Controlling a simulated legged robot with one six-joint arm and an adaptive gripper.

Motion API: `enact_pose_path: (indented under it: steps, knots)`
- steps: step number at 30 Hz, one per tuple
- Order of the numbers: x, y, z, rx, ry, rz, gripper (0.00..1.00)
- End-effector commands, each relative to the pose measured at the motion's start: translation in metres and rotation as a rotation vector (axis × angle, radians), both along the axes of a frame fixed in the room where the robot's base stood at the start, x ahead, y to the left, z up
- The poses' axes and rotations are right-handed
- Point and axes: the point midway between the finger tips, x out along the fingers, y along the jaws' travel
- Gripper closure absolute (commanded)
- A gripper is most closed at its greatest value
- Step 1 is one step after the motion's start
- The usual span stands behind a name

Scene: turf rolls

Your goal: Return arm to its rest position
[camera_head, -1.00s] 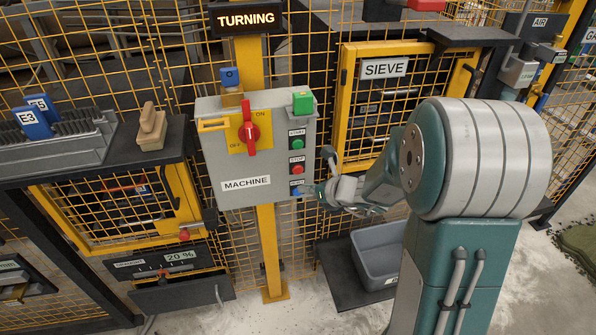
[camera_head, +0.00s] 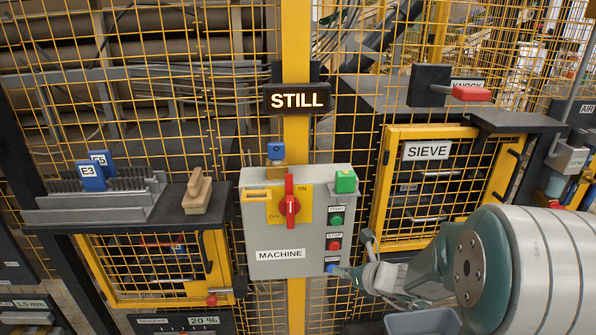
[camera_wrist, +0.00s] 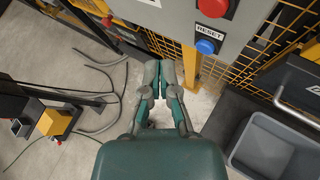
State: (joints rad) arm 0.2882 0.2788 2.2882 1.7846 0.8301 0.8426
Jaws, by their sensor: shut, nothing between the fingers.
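My gripper (camera_head: 350,272) is at the lower right of the grey MACHINE box (camera_head: 260,235) in the head view, its tip beside the blue button (camera_head: 331,268). In the wrist view my gripper (camera_wrist: 160,65) has its fingers together, with nothing held between them. The blue RESET button (camera_wrist: 205,46) shows up and to the right of the fingertips, apart from them in that picture. My arm comes in from the lower right of the head view.
A sign (camera_head: 298,97) reads STILL. The box's red switch (camera_head: 290,205) stands upright near ON. A SIEVE door (camera_head: 430,190) is right of the box. A grey bin (camera_wrist: 272,150) lies below. A wooden brush (camera_head: 197,192) rests on the left shelf.

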Motion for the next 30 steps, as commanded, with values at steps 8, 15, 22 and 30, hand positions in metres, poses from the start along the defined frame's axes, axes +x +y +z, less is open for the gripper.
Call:
enact_pose_path:
  steps: [8, 15, 22, 30]
  knots:
    - [-0.067, 0.051, 0.058, -0.423, -0.262, 0.527, 1.0]
    - [-0.14, 0.066, 0.087, -0.872, -0.507, 1.031, 1.0]
    - [-0.199, 0.047, 0.105, -1.324, -0.689, 1.491, 1.0]
    - [-0.242, 0.008, 0.126, -1.783, -0.755, 1.922, 1.0]
